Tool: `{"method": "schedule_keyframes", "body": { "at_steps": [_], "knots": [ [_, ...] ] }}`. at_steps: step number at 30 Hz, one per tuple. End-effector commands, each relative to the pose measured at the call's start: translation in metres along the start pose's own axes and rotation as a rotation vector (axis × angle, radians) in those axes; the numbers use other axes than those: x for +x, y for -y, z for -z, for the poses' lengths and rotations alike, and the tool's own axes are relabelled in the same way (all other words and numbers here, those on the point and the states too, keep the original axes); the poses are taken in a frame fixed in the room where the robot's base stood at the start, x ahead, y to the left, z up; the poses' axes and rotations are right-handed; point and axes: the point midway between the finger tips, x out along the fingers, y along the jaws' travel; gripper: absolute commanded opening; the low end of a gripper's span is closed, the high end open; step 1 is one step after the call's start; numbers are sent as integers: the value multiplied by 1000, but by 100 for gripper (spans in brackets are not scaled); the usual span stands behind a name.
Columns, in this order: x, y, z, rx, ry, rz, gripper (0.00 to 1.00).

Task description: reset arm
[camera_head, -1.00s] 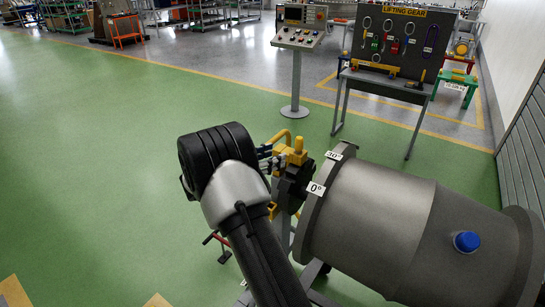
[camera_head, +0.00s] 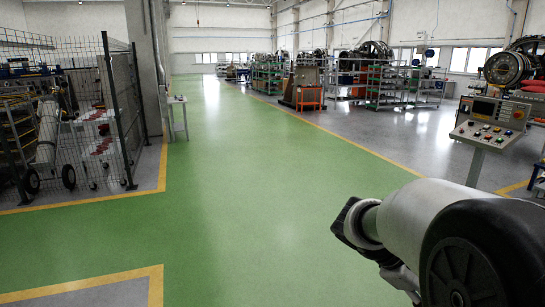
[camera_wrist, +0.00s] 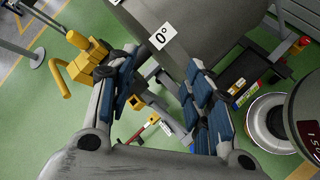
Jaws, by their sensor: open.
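My gripper (camera_wrist: 162,64) is open in the wrist view, with its two blue-padded fingers apart and nothing held between them. A large grey metal duct (camera_wrist: 228,28) with a 0° label (camera_wrist: 162,36) lies beyond the fingertips. A yellow fitting (camera_wrist: 88,56) with a handle shows just left of the left finger; I cannot tell how far apart they are. My arm fills the lower right of the head view, and my gripper's fingers cannot be made out there.
A control console (camera_head: 490,122) stands at the right, behind my arm. A wire-mesh cage (camera_head: 122,110) and a small grey table (camera_head: 177,118) are at the left. The green floor (camera_head: 235,190) between is clear. Racks (camera_head: 390,80) stand far back.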

Motion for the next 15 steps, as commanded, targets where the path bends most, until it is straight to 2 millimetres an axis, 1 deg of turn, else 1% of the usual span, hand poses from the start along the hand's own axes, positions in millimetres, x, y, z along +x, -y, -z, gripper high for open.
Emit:
{"method": "schedule_keyframes", "body": {
  "at_steps": [1,5,6,15],
  "knots": [
    [-12,14,-8,60,-54,22,47],
    [-39,55,-17,217,-193,104,47],
    [-47,68,-19,265,-236,132,47],
    [-104,161,-23,608,-555,359,47]
  ]
}}
